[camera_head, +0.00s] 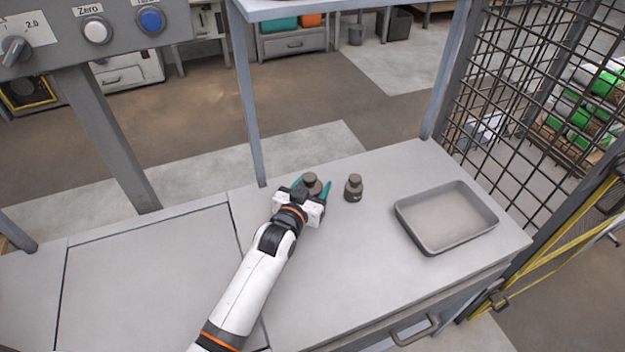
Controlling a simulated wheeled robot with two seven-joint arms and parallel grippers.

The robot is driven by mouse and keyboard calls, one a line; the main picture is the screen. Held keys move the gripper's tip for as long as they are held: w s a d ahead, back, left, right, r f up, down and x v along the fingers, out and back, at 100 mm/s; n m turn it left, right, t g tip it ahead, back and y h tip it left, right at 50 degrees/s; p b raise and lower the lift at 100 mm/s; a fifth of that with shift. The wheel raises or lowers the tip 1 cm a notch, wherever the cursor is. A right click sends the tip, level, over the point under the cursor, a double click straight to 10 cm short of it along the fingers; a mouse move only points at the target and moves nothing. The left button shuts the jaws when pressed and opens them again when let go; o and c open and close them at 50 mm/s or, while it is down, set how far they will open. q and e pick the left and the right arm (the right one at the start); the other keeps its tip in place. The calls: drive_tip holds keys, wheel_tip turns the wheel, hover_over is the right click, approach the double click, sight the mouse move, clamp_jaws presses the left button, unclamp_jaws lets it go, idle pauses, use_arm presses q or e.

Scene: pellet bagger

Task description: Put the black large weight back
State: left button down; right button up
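Two dark grey-black knobbed weights stand upright on the grey bench top. One weight (311,181) is between the teal fingers of my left gripper (313,187). The fingers are spread on either side of it, with a small gap visible at its right. Its lower part is partly hidden by the gripper. The other weight (354,188) stands just right of the gripper, apart from it. The two look similar in colour, and I cannot tell surely which is larger. My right gripper is not in view.
A shallow grey tray (428,243), empty, sits on the right of the bench (340,275). A wire mesh panel (500,95) stands beyond the right edge. A grey post (248,100) rises behind the bench. A control panel (95,32) hangs upper left. The bench front is clear.

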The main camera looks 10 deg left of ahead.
sight(313, 194)
use_arm(q)
drive_tip(key=shift+f, duration=1.6)
drive_tip(key=c, duration=0.9)
unclamp_jaws()
drive_tip(key=shift+f+b, duration=0.3)
drive_tip(key=shift+f, duration=0.05)
drive_tip(key=shift+c, duration=0.2)
drive_tip(key=o, duration=0.4)
drive_tip(key=shift+s, duration=0.1)
drive_tip(key=shift+r, duration=0.1)
drive_tip(key=p+v, duration=0.1)
drive_tip(key=v, duration=1.1)
